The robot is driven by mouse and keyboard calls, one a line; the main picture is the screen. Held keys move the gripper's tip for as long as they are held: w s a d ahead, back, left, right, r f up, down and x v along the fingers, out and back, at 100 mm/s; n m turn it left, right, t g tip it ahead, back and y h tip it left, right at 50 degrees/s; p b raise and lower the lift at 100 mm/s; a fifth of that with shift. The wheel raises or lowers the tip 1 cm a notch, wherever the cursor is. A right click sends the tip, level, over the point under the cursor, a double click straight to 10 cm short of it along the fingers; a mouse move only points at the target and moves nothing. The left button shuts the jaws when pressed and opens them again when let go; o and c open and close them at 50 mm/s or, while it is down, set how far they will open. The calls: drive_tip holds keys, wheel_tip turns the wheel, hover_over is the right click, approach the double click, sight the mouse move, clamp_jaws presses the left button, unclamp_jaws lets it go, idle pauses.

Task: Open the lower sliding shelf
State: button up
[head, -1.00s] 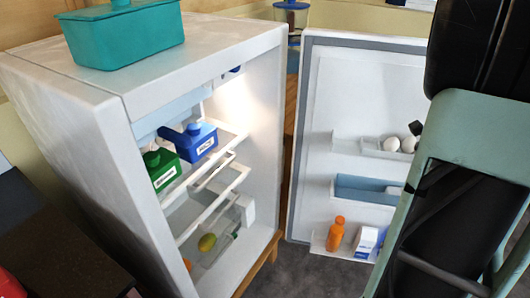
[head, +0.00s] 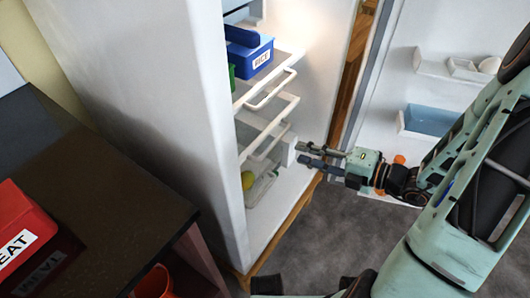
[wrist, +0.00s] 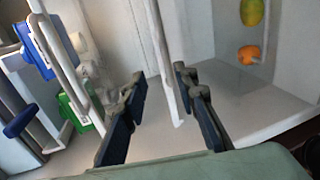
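The lower sliding shelf (head: 272,127) is a white frame with a front bar inside the open fridge, below the upper shelf (head: 270,88). My gripper (head: 299,153) is at the fridge opening, to the right of the lower shelf's bar, with its fingers pointing left into the fridge. In the wrist view my gripper (wrist: 165,110) is open with nothing held between its dark pads. A white bar (wrist: 160,50), apparently the lower shelf's, runs down between the fingers in that view. I cannot tell whether they touch it.
A blue box (head: 250,50) and a green one (head: 232,77) sit on the upper shelf. A yellow fruit (head: 247,180) lies in the bottom bin. The fridge door (head: 425,75) stands open at right. A dark counter (head: 95,195) with a red box is at left.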

sight(272, 144)
drive_tip(key=shift+m, duration=0.3)
drive_tip(key=shift+f+b+x, duration=0.25)
drive_tip(key=shift+b+x, duration=0.7)
drive_tip(key=shift+x, duration=2)
drive_tip(key=shift+f+b+x, duration=0.2)
drive_tip(key=shift+b+x, duration=0.75)
drive_tip(key=shift+x, duration=2)
drive_tip(key=shift+w+d, duration=0.1)
drive_tip(key=shift+d, duration=0.1)
drive_tip(key=shift+c, duration=0.4)
clamp_jaws()
